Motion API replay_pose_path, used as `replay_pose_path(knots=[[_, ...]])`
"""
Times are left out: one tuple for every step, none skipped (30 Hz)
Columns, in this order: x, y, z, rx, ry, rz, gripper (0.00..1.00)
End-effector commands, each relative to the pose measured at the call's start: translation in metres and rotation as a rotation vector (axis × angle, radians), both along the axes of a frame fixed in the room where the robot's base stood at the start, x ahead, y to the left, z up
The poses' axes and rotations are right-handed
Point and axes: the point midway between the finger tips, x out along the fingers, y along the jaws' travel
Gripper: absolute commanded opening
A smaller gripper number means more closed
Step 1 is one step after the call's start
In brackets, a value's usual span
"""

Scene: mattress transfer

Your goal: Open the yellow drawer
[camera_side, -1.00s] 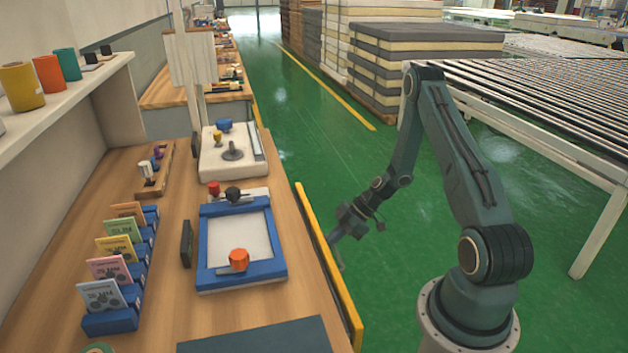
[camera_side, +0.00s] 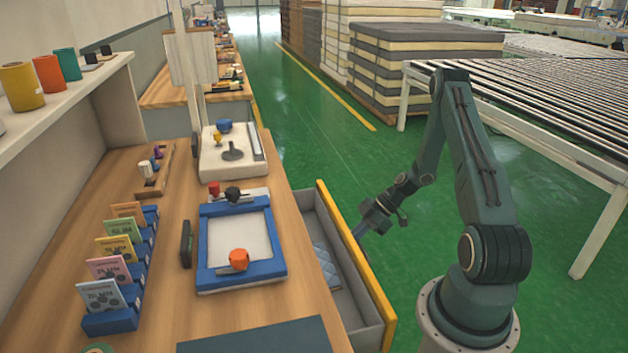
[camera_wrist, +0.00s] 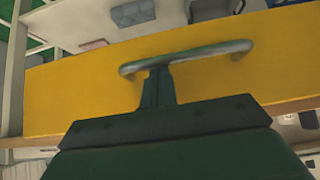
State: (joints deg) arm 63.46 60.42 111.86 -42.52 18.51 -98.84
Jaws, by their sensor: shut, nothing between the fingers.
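The yellow drawer (camera_side: 372,285) stands pulled out from the bench's right side. Its grey inside is exposed, with a pale blue quilted piece (camera_side: 325,268) in it. In the wrist view the yellow front (camera_wrist: 65,95) spans the picture, with a curved metal handle (camera_wrist: 205,50) across it. My gripper (camera_side: 359,236) is at the outer face of the drawer front; its tips are partly hidden in the side view. In the wrist view my gripper (camera_wrist: 157,72) is shut, its narrow fingers at the left part of the handle, with nothing gripped between them.
The wooden bench top holds a blue-framed tray (camera_side: 240,280) with an orange knob, a blue card rack (camera_side: 112,320) and a white block with a lever (camera_side: 232,168). A roller conveyor (camera_side: 520,105) stands at the right. The green floor between is clear.

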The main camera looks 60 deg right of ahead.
Motion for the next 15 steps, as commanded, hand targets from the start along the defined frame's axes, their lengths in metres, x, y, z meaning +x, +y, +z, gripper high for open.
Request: replay_pose_path(knots=[[0.001, 0.001, 0.000, 0.000, 0.000, 0.001, 0.00], [0.002, 0.002, 0.000, 0.000, 0.000, 0.001, 0.00], [0.004, 0.003, 0.000, 0.000, 0.000, 0.001, 0.00], [0.005, 0.005, 0.000, 0.000, 0.000, 0.002, 0.00], [0.007, 0.006, 0.000, 0.000, 0.000, 0.002, 0.00], [0.009, 0.009, 0.000, 0.000, -0.001, 0.004, 0.00], [0.010, 0.011, 0.000, 0.000, -0.001, 0.004, 0.00], [0.012, 0.013, 0.000, 0.000, -0.001, 0.004, 0.00], [0.016, 0.016, 0.000, 0.000, -0.001, 0.004, 0.00], [0.018, 0.018, 0.000, 0.000, -0.001, 0.004, 0.00], [0.021, 0.021, 0.000, 0.000, -0.001, 0.004, 0.00], [0.024, 0.024, 0.000, 0.001, -0.001, 0.004, 0.00], [0.027, 0.027, 0.000, 0.000, -0.001, 0.005, 0.00], [0.030, 0.030, 0.000, 0.000, -0.002, 0.004, 0.00], [0.034, 0.034, 0.000, 0.000, -0.001, 0.005, 0.00]])
